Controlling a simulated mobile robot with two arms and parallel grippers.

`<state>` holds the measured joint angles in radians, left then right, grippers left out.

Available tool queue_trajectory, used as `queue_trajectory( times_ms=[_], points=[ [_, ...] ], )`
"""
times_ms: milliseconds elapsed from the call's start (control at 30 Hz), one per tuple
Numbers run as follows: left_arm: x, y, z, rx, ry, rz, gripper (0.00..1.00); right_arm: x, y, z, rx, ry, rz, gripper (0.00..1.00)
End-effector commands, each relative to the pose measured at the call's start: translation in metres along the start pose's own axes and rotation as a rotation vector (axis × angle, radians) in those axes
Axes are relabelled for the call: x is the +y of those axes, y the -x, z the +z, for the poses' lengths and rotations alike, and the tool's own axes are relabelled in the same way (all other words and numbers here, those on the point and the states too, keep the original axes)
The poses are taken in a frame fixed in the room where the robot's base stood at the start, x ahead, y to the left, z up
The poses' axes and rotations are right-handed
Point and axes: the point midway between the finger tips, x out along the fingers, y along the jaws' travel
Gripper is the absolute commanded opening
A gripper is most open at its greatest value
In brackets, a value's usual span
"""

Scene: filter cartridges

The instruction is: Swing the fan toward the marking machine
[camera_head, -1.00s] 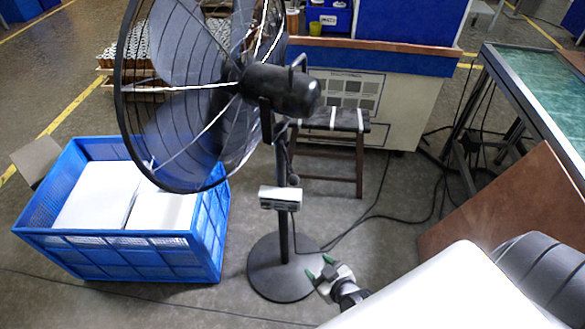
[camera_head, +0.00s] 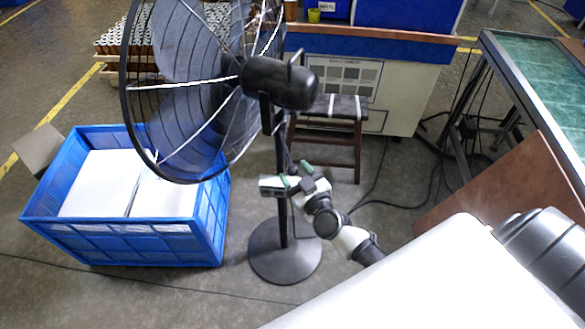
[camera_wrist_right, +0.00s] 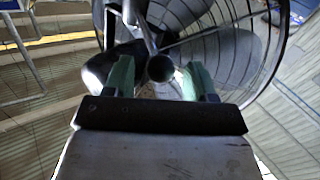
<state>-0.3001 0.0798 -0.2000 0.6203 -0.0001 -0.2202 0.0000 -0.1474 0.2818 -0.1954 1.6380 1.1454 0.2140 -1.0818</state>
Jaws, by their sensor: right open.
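The fan (camera_head: 282,82) is a dark pedestal fan with a caged head (camera_head: 190,90) facing left, a motor housing at the back of the head, a thin pole and a round base (camera_head: 285,252) on the floor. My right gripper (camera_head: 296,174) is open with green fingertips, at the pole beside the small control box, below the motor. In the right wrist view the open fingers (camera_wrist_right: 161,80) show below the fan's cage (camera_wrist_right: 225,50) and round motor end (camera_wrist_right: 160,68). I cannot tell whether they touch the fan. I cannot tell which machine is the marking machine. My left gripper is out of view.
A blue crate (camera_head: 135,258) with white blocks stands left of the fan. A stool (camera_head: 330,125) and a pale cabinet (camera_head: 400,95) stand behind it. A green-topped table (camera_head: 535,80) and brown panel (camera_head: 510,185) are at right. Cables lie on the floor.

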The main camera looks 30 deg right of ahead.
Motion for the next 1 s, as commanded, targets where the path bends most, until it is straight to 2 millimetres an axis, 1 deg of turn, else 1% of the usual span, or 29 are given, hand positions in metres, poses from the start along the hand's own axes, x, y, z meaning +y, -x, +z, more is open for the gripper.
queue_trajectory(
  times_ms=[33,100,200,467,567,833,1000],
  points=[
    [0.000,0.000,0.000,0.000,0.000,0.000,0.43,0.000,-0.006,0.000,0.001,-0.001,0.000,0.56],
    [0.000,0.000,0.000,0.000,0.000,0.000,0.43,0.000,-0.012,0.000,0.000,0.000,-0.001,0.56],
    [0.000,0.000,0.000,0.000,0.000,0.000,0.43,-0.001,-0.016,0.000,0.000,-0.001,-0.001,0.56],
    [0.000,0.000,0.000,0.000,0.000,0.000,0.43,-0.001,-0.017,0.000,-0.001,-0.001,-0.001,0.56],
    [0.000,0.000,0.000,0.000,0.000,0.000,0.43,-0.001,-0.017,0.000,-0.001,-0.001,-0.001,0.42],
    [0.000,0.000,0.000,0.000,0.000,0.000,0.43,-0.001,-0.017,0.000,-0.001,-0.001,-0.001,0.01],
    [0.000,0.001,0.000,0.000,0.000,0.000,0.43,-0.001,-0.017,0.000,-0.001,-0.001,0.001,0.00]
  ],
)
